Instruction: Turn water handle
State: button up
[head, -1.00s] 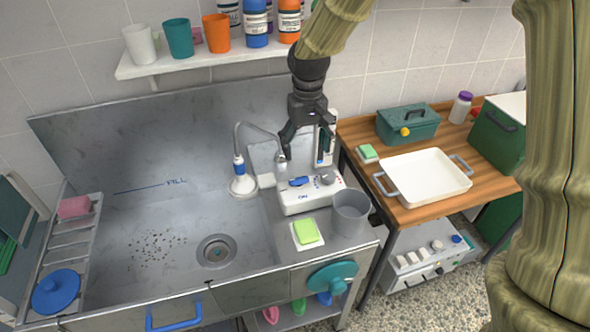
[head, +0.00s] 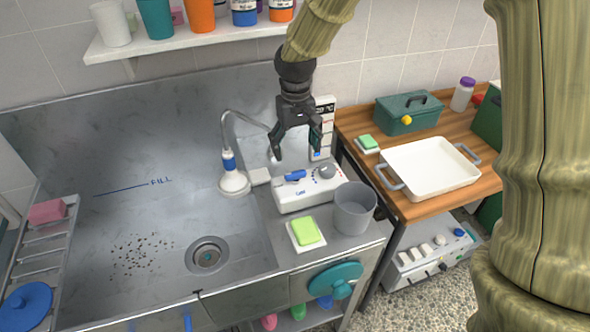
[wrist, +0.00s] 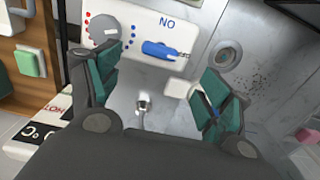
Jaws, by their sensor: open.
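The water unit is a white box (head: 308,196) at the right end of the steel sink. On its top are a blue handle (head: 296,175) and a round grey knob (head: 326,171) with red and blue dots. In the wrist view the blue handle (wrist: 165,50) lies on its side below lettering on the white panel, with the grey knob (wrist: 104,28) to its left. My gripper (head: 296,153) is open and empty, pointing down above and behind the box. Its fingers are apart from the handle; in the wrist view they spread either side below it.
A faucet with a hose and white-blue spray head (head: 234,180) stands left of the box. A grey cup (head: 354,208) and a green sponge (head: 306,231) sit in front. An upright temperature display (head: 322,130) stands behind. A shelf (head: 180,40) of cups hangs above.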

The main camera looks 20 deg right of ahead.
aim_at(295, 172)
notch_tip(295, 172, down, 9)
jog(key=shift+p, duration=1.05)
jog(key=c, duration=1)
